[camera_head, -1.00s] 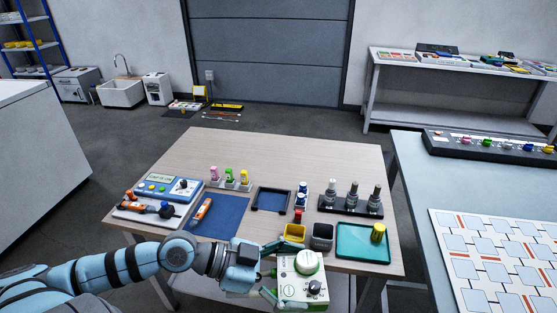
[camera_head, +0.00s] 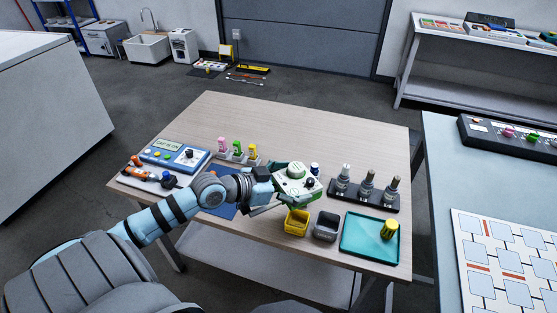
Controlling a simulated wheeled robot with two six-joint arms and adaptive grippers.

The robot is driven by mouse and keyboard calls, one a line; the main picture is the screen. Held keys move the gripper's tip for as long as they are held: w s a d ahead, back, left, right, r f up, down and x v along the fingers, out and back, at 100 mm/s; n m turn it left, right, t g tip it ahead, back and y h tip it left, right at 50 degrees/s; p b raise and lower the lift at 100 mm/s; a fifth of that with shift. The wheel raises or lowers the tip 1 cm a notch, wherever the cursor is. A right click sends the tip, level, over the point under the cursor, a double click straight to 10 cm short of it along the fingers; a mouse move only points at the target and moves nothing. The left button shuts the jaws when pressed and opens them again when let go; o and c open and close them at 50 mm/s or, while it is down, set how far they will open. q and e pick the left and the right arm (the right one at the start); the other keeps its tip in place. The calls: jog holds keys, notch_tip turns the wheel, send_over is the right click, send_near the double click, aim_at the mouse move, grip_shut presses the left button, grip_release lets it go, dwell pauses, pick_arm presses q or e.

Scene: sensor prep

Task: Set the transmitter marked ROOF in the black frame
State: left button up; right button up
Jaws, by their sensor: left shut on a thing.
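The black frame, seen earlier on the table behind the yellow bin, is hidden now behind the transmitter and gripper. I cannot tell how high the transmitter is above it, or whether they touch. My right gripper is not in view.
A yellow bin (camera_head: 297,223) and a grey bin (camera_head: 326,227) stand just in front of the transmitter. A teal tray (camera_head: 362,246) and a black rack (camera_head: 362,199) are to the right. A blue control box (camera_head: 172,157) and blue mat (camera_head: 222,209) are left.

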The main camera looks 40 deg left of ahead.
pick_arm(q)
jog(key=w+a+f+n+y+b, duration=0.2)
jog(key=w+a+f+y, duration=0.1)
jog(key=a, duration=0.1)
jog(key=w+a+f+n+y+b, duration=0.1)
jog(key=w+a+f+n+y, duration=0.2)
jog(key=a+f, duration=0.1)
jog(key=w+a+f+n+y+b, duration=0.2)
jog(key=w+a+f+n+y, duration=0.1)
jog(key=a, duration=0.1)
jog(key=shift+w+f+y+b, duration=0.15)
jog(key=shift+w+y+b, duration=0.15)
jog(key=shift+y, duration=0.1)
jog(key=shift+s+r+p, duration=0.1)
jog(key=shift+r+p, duration=0.1)
jog(key=shift+p, duration=0.3)
jog(key=shift+p, duration=0.3)
jog(key=shift+f, duration=0.15)
dwell(0.6)
jog(key=shift+f+b, duration=0.3)
jog(key=shift+f, duration=0.1)
